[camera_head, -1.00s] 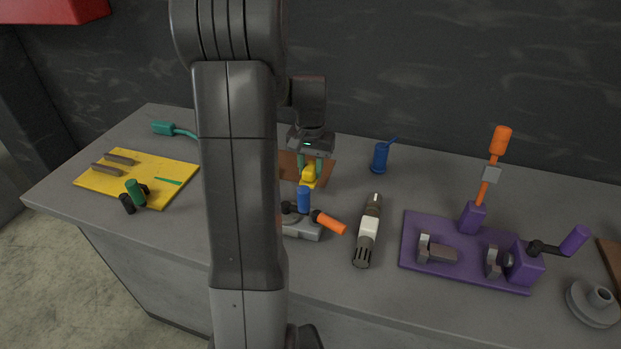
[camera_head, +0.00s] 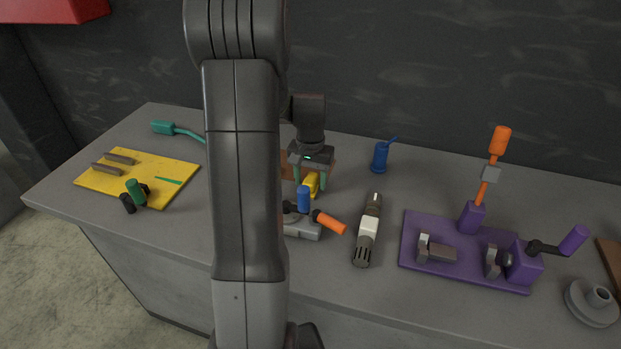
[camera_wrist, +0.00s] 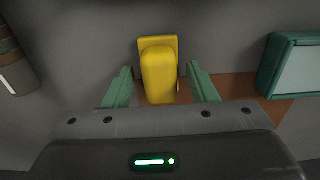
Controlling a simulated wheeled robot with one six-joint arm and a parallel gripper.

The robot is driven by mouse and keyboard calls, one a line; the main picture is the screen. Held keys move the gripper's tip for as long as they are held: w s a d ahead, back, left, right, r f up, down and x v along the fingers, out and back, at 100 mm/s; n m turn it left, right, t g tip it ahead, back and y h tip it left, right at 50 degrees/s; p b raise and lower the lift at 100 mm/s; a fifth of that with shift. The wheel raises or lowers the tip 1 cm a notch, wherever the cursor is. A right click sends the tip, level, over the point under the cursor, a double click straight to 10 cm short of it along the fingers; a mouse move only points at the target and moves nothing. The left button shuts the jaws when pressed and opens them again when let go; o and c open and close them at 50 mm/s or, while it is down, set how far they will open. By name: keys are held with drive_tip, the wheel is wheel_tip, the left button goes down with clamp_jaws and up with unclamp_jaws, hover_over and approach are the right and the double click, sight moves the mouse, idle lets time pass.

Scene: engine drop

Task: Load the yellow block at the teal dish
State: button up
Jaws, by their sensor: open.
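The yellow block (camera_wrist: 158,76) has a rounded front part and a flat plate behind it. In the head view the yellow block (camera_head: 311,184) shows below my gripper, partly covered by it. My gripper (camera_head: 310,179) is open, with its two green fingers on either side of the block. In the wrist view my gripper (camera_wrist: 161,88) shows a gap between each finger and the block. A teal-rimmed dish (camera_wrist: 270,68) with a pale inside is at the right edge of the wrist view. I cannot make it out in the head view, where my arm covers part of the bench.
A brown patch (camera_wrist: 228,86) lies by the block. A blue cylinder on a grey fixture (camera_head: 302,228) stands just in front. A grey-white tool (camera_head: 368,230), a blue cup (camera_head: 380,158) and a purple fixture (camera_head: 415,237) are to the right. A yellow board (camera_head: 105,185) is left.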

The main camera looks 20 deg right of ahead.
sight(311, 177)
wheel_tip(311, 177, up, 14)
drive_tip(key=b, duration=0.1)
drive_tip(key=shift+w, duration=0.2)
drive_tip(key=shift+d+f, duration=0.1)
drive_tip(key=shift+f, duration=0.05)
idle(0.4)
drive_tip(key=f, duration=0.9)
drive_tip(key=f+p, duration=0.1)
drive_tip(key=f, duration=0.3)
drive_tip(key=shift+s+f, duration=0.25)
drive_tip(key=shift+f, duration=0.15)
drive_tip(key=shift+w+r, duration=0.1)
drive_tip(key=shift+r, duration=1.15)
